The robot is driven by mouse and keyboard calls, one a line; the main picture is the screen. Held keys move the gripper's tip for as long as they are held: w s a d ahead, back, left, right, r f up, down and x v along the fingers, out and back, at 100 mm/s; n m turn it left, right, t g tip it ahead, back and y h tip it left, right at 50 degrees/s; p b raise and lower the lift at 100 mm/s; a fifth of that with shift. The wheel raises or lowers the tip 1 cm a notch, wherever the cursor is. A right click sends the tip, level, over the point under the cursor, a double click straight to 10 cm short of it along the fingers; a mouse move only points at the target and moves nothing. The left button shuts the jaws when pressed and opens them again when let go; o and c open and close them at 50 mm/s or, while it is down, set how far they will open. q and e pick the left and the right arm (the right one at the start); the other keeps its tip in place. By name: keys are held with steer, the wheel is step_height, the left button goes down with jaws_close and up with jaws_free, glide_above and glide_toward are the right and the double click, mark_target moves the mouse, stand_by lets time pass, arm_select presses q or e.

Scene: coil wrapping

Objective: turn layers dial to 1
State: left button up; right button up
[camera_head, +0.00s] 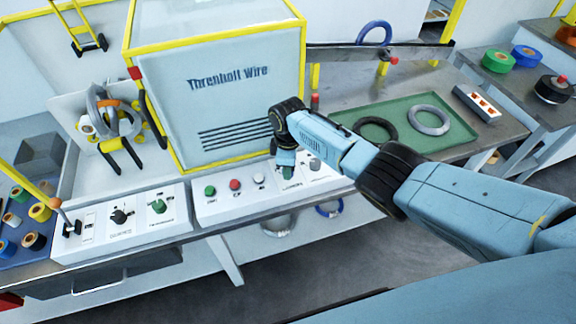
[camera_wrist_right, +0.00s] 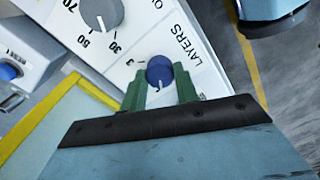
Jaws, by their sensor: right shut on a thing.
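The layers dial is a small blue knob (camera_wrist_right: 160,70) with a white pointer line, beside the printed word LAYERS in the right wrist view. The line points down toward my gripper, and a 3 shows to the left of the knob. My right gripper (camera_wrist_right: 160,90) has its green fingers on both sides of the knob and is shut on it. In the head view my right gripper (camera_head: 286,168) reaches down to the front control panel (camera_head: 225,209) and hides the dial. My left gripper is not in view.
A grey dial (camera_wrist_right: 101,12) with 30, 50 and 70 marks sits close to the layers dial. Green, red and white buttons (camera_head: 235,185) line the panel's left part. The yellow-framed machine housing (camera_head: 225,90) stands behind. A green tray (camera_head: 400,118) with two rings lies on the right.

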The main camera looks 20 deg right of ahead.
steer(key=shift+n, duration=0.4)
steer(key=o, duration=1)
steer(key=shift+r, duration=0.1)
step_height(320, 180, up, 13)
steer(key=shift+r+p, duration=0.15)
steer(key=shift+p, duration=1.05)
